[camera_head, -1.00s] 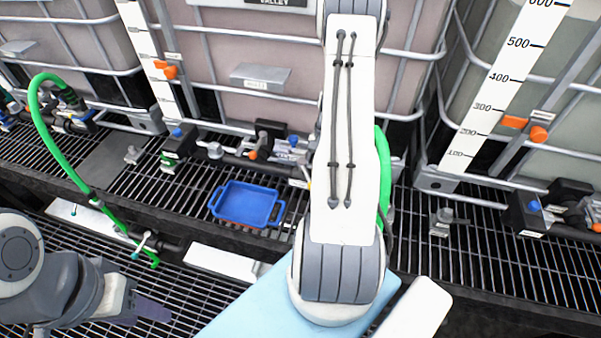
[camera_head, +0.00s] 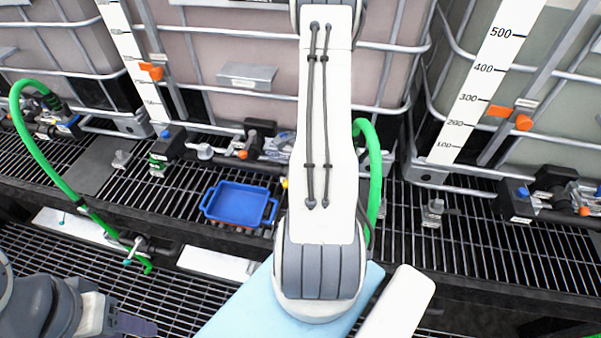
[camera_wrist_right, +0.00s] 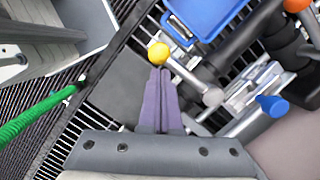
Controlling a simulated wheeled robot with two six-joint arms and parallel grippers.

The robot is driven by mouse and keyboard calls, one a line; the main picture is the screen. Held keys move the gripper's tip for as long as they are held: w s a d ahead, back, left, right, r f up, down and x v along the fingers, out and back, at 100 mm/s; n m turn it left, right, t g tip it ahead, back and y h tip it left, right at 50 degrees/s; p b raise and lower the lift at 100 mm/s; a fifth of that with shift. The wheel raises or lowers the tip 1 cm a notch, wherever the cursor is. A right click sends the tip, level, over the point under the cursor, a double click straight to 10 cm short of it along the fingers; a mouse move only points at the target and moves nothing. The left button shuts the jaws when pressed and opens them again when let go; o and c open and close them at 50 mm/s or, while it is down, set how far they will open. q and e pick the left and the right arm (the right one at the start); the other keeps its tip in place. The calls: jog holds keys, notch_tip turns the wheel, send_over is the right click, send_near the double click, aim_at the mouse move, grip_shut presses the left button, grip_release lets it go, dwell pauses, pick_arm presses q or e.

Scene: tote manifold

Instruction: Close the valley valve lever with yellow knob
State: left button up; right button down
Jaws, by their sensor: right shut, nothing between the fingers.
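The yellow knob (camera_wrist_right: 158,53) shows in the right wrist view, just beyond the tips of my right gripper (camera_wrist_right: 160,72). It sits at the end of a metal lever (camera_wrist_right: 188,77) that runs down and right to a rounded pivot. The purple fingers are together, empty, and appear at or very near the knob; I cannot tell whether they touch it. In the head view only a sliver of yellow (camera_head: 285,183) shows beside my right arm, which hides the right gripper. My left gripper (camera_head: 135,325) is at the lower left, away from the valve; its opening is unclear.
A blue tray (camera_head: 238,205) lies on the black grating, close to the knob; it also shows in the wrist view (camera_wrist_right: 205,18). Pipe fittings (camera_head: 260,135) crowd behind it, below the caged tanks. Green hoses (camera_head: 45,150) hang left and beside my right arm.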

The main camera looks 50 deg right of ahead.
jog(key=shift+w+a+m, duration=0.2)
jog(key=shift+m, duration=0.2)
dwell(0.4)
jog(key=p+v, duration=0.9)
jog(key=v, duration=0.1)
jog(key=shift+a, duration=0.1)
dwell(0.4)
